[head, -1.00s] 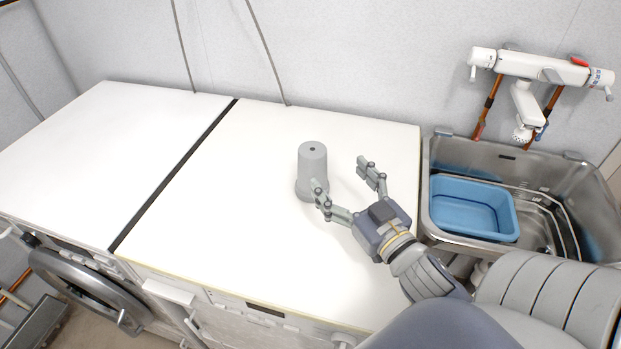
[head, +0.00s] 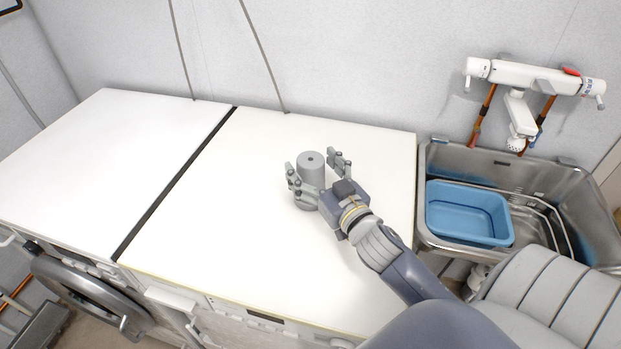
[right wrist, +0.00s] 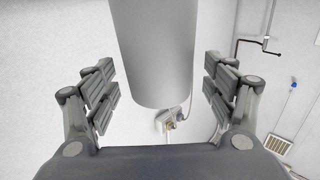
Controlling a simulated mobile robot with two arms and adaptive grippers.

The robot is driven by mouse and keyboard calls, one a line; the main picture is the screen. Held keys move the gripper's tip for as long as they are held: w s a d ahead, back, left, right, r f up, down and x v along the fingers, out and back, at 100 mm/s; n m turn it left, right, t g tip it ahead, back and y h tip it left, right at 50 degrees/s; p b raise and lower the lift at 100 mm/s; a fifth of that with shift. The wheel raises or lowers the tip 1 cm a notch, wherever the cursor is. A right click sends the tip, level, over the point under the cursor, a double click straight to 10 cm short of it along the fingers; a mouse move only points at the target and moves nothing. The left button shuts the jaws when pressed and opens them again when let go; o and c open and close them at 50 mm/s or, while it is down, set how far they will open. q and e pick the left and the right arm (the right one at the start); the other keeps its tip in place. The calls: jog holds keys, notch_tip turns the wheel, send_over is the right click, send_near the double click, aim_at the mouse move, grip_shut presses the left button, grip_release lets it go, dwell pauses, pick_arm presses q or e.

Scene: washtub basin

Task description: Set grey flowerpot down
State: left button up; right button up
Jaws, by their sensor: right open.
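The grey flowerpot (head: 311,164) stands upside down on the white right-hand machine top (head: 240,220), its small drain hole facing up. My right gripper (head: 313,170) is open, with one finger on each side of the pot. In the right wrist view the pot (right wrist: 155,50) lies between the open fingers (right wrist: 163,88), with a visible gap on both sides. The lower part of the pot is partly hidden by my fingers in the head view. My left gripper is not in view.
A metal sink (head: 427,200) with a blue tub (head: 465,213) stands to the right, under a wall tap (head: 530,75). A second white top (head: 110,160) lies left of a dark gap. Both tops are otherwise clear. A grey wall rises behind.

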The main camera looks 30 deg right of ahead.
jog(key=shift+w, duration=0.65)
jog(key=c, duration=1.5)
grip_shut()
jog(key=shift+r, duration=0.15)
